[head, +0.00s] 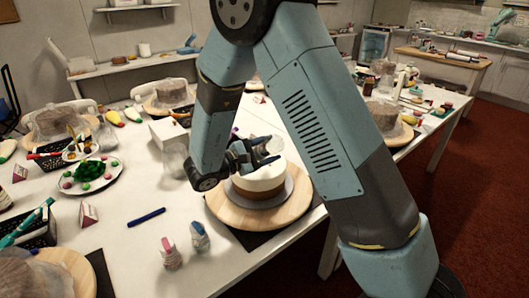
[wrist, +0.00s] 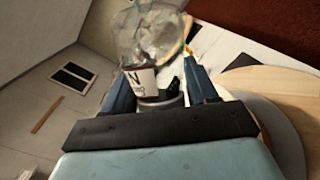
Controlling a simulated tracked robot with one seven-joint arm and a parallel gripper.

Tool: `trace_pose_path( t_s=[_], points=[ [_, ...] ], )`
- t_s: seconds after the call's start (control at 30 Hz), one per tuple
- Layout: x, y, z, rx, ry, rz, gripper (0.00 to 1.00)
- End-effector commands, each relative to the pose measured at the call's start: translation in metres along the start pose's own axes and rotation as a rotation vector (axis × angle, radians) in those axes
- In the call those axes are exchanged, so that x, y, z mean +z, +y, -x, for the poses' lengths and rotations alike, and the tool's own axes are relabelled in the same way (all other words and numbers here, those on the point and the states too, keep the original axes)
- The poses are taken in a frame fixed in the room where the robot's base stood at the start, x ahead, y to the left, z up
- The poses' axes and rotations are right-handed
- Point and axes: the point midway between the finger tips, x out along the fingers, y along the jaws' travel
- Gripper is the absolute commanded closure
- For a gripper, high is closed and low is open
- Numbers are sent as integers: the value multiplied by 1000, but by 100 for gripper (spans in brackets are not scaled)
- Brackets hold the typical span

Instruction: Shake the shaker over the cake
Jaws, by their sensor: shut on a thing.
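The cake (head: 258,178), white on top with a brown lower band, sits on a grey board on a round wooden turntable (head: 228,208) in the head view. My gripper (head: 262,152) is just above the cake's top, its fingers pointing right. In the wrist view my gripper (wrist: 158,88) is shut on the shaker (wrist: 143,82), which has a pale label with dark lettering and a grey end between the fingers. In the head view I cannot make out the held shaker. The wooden turntable (wrist: 275,80) also shows at the right of the wrist view.
Two small bottles, one pink-topped (head: 170,253) and one blue-topped (head: 200,236), stand in front of the turntable. A blue pen (head: 146,217) lies to the left. A plate of sweets (head: 90,175) and several covered cakes stand further left and behind.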

Motion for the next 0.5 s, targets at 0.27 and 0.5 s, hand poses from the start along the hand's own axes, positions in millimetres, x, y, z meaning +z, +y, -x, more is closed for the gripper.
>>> trace_pose_path(
  t_s=[0.27,0.5],
  points=[
    [-13,1,6,10,-11,23,80],
    [-12,2,6,19,-21,45,80]
  ],
)
